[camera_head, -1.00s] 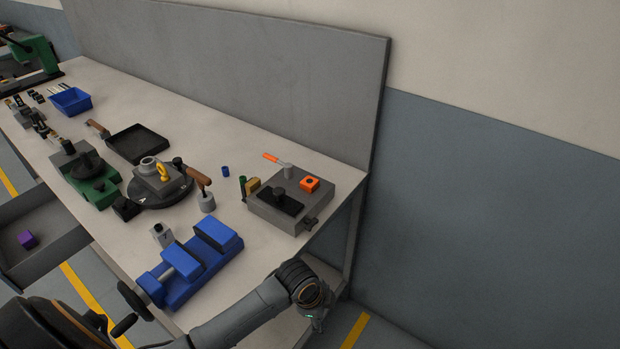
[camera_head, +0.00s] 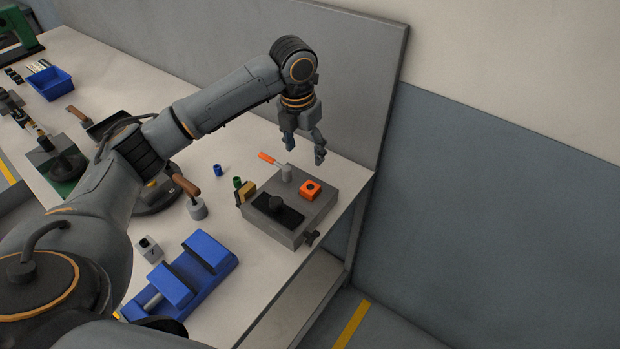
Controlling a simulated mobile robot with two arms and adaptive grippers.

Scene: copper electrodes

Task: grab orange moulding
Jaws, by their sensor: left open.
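The orange moulding (camera_head: 311,190) is a small block with a dark hole in its top. It sits on the right part of a grey plate fixture (camera_head: 285,233) near the table's right end. My left gripper (camera_head: 305,158) is open and empty, pointing down. In the picture it is above the moulding and the fixture's back edge, apart from the moulding. My right gripper is not in view.
A blue vise (camera_head: 190,272) stands at the front. A wooden-handled tool (camera_head: 197,209) and a small blue cylinder (camera_head: 217,170) stand left of the fixture. A grey panel (camera_head: 365,90) rises behind.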

